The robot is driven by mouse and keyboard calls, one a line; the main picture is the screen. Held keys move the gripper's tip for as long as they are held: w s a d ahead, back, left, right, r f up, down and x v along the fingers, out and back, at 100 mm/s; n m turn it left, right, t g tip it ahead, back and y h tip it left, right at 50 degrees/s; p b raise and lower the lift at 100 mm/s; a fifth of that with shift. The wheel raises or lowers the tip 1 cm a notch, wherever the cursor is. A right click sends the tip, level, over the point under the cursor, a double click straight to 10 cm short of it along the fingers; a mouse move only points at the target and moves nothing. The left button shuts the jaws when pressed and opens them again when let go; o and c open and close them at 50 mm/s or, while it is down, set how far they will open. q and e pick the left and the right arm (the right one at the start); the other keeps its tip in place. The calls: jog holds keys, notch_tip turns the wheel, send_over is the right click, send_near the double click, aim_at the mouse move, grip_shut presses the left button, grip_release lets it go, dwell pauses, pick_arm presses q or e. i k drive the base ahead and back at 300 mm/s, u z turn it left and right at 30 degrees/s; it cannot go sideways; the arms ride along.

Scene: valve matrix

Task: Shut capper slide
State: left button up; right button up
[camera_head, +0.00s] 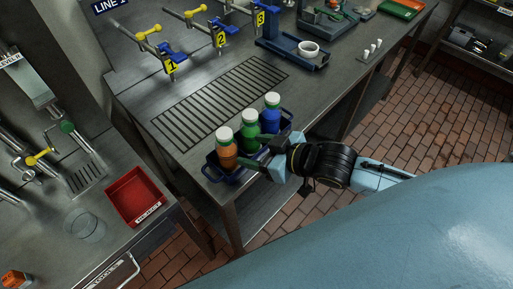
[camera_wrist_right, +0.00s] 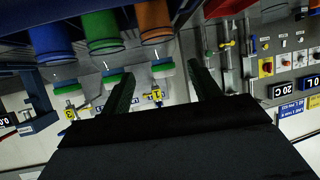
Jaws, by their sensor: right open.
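A dark blue unit with a flat tray (camera_head: 292,52) stands on the steel bench and looks like the capper; a white ring sits on it. I cannot tell how far its slide is in. My right gripper (camera_head: 257,152) is open at the near side of a dark blue carrier (camera_head: 222,171), well short of that unit. The carrier holds an orange bottle (camera_head: 227,153), a green bottle (camera_head: 250,130) and a blue bottle (camera_head: 271,114), all white-capped in the head view. In the right wrist view the open fingers (camera_wrist_right: 158,78) show nothing between them. My left gripper is out of view.
A slotted drain grate (camera_head: 222,100) lies behind the carrier. Numbered yellow and blue taps (camera_head: 172,52) line the back. Small white pieces (camera_head: 371,49) stand right of the capper. A red tray (camera_head: 134,196) and a clear beaker (camera_head: 85,225) are on the left counter.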

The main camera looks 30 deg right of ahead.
aim_at(309, 50)
jog(key=z, duration=1.3)
